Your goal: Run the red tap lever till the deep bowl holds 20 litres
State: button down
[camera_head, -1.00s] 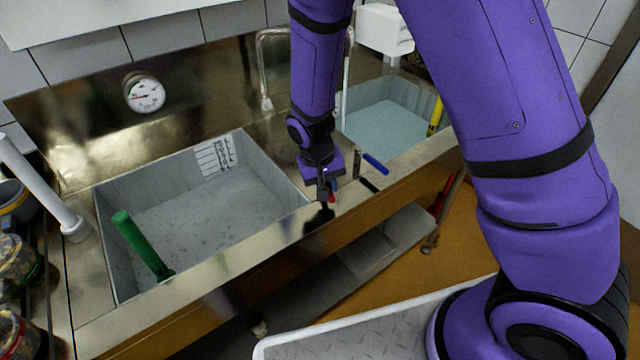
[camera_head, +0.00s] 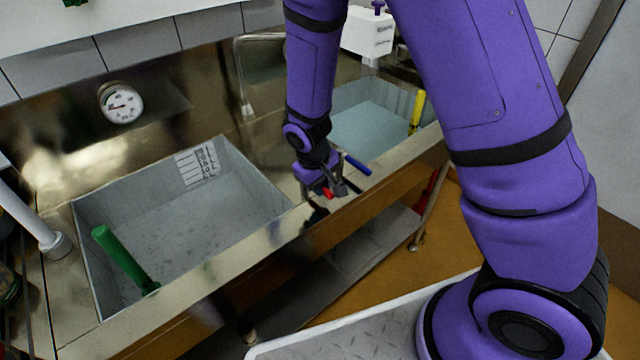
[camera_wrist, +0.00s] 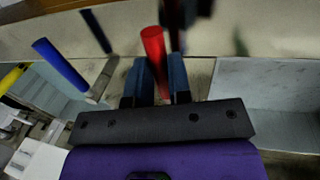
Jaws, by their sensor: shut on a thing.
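The red tap lever (camera_head: 327,192) is on the front ledge between the two bowls, mostly hidden by my gripper. In the wrist view the red lever (camera_wrist: 154,52) stands between my two fingers. My gripper (camera_head: 334,186) is shut on it. The left bowl (camera_head: 84,235) has a white level scale (camera_head: 197,164) on its back wall and a grey, speckled surface inside; I cannot read the level. The right bowl (camera_head: 345,95) has a smooth pale blue surface. I cannot tell from the pictures which is the deep one. The metal spout (camera_head: 241,75) rises behind the bowls; no stream is clearly visible.
A blue lever (camera_head: 357,164) is close right of my gripper. A round dial (camera_head: 121,103) is on the backsplash. A white box (camera_head: 367,32) stands behind the right bowl.

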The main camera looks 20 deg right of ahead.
jog(key=c, duration=1.1)
grip_release()
jog(key=shift+o, duration=0.2)
notch_tip(320, 180, up, 11)
jog(key=a, duration=0.2)
jog(key=shift+s+f, duration=0.2)
jog(key=shift+s, duration=0.2)
